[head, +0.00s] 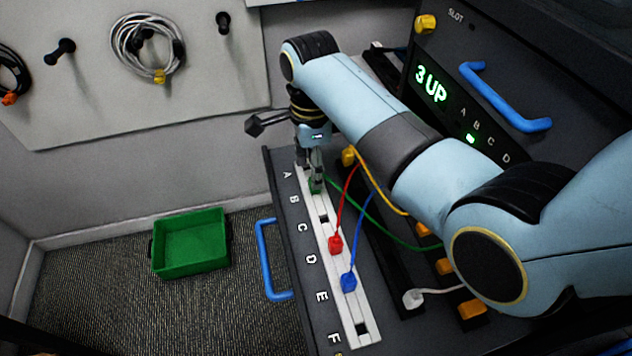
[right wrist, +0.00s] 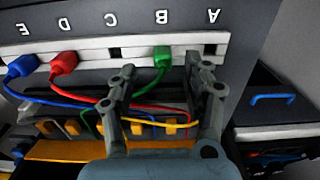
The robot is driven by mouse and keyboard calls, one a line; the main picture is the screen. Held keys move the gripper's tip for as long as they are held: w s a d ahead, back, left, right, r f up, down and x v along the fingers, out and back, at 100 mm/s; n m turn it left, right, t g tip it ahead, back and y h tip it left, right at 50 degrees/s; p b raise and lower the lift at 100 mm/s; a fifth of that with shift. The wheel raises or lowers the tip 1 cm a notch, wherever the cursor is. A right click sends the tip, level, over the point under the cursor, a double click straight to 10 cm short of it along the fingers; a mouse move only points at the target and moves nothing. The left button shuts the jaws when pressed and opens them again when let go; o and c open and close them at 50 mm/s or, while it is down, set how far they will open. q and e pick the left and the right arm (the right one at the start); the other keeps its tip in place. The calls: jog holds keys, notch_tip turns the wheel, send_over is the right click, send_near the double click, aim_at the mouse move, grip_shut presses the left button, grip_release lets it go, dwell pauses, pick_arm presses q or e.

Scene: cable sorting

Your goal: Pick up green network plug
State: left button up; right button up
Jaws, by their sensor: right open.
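The green network plug (head: 315,186) sits in the white socket strip near the letter B, with a green cable running from it. In the right wrist view the green plug (right wrist: 161,56) lies between my two fingertips in the picture; I cannot tell whether they touch it. My right gripper (head: 309,166) points down over the strip's far end, and its fingers (right wrist: 158,72) are spread apart with nothing gripped. The gripper partly hides the plug in the head view. My left gripper is not in view.
A red plug (head: 335,244) and a blue plug (head: 348,281) sit farther along the strip (head: 329,228), with cables crossing nearby. A white plug (head: 413,298) lies to the right. A green bin (head: 191,242) stands on the floor. A panel (head: 433,85) reads "3 UP".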

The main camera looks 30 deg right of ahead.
notch_tip(320, 180, down, 5)
jog(key=shift+w+d+r, duration=0.15)
jog(key=shift+f, duration=0.3)
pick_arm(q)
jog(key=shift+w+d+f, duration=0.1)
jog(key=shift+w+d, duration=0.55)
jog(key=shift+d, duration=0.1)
pick_arm(e)
jog(key=shift+c, duration=0.3)
jog(key=c, duration=0.5)
grip_shut()
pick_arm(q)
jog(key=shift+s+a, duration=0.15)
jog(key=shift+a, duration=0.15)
pick_arm(e)
jog(key=shift+r, duration=0.1)
